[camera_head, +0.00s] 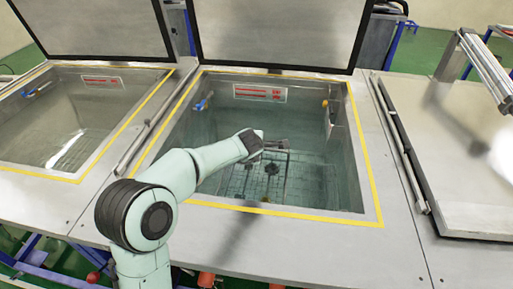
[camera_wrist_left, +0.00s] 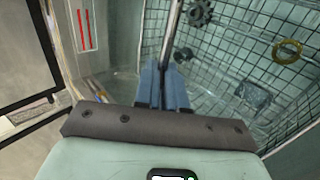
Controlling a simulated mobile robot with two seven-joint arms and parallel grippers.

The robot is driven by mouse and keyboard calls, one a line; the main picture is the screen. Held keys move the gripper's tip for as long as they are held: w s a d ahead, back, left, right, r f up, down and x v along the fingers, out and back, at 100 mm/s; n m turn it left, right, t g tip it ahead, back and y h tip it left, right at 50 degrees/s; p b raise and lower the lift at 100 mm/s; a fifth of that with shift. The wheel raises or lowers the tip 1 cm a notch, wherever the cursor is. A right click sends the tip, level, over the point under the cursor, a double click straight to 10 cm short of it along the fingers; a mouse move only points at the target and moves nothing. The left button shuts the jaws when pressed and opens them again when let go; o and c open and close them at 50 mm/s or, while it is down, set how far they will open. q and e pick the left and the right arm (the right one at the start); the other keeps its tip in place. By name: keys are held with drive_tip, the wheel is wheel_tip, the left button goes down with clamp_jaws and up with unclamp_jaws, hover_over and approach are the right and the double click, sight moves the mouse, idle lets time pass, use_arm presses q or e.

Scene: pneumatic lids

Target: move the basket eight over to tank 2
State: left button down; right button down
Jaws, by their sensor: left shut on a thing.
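The basket (camera_head: 240,184) is a wire-mesh basket standing low inside the open middle tank (camera_head: 372,190). In the left wrist view its mesh (camera_wrist_left: 225,55) fills the right side, with a dark gear, a yellowish ring and a grey block in it. My left gripper (camera_head: 276,147) reaches over the tank's front edge. Its blue fingers (camera_wrist_left: 165,85) are shut on the thin bar of the basket's handle (camera_wrist_left: 173,35). The fingers hide part of the bar. Whether the basket touches the tank floor is not clear. I cannot read which tank is tank 2. My right gripper is not in view.
The left tank (camera_head: 22,170) is also open, its lid (camera_head: 90,25) raised. The middle tank's lid (camera_head: 280,32) is raised behind it. The right tank is covered by a flat lid (camera_head: 455,150). A metal divider with a rail (camera_head: 145,135) separates the two open tanks.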

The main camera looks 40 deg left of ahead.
use_arm(q)
drive_tip(key=shift+w+f, duration=0.1)
drive_tip(key=shift+f, duration=0.25)
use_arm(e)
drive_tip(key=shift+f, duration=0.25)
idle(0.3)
use_arm(q)
drive_tip(key=c, duration=1.1)
unclamp_jaws()
drive_tip(key=p+v, duration=0.2)
drive_tip(key=v, duration=1.1)
wheel_tip(320, 180, up, 12)
drive_tip(key=p, duration=1)
drive_tip(key=shift+d+p, duration=0.1)
drive_tip(key=shift+p, duration=0.25)
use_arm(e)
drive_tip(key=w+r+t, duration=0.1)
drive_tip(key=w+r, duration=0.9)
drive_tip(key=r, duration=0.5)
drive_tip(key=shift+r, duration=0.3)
use_arm(q)
drive_tip(key=shift+s, duration=0.2)
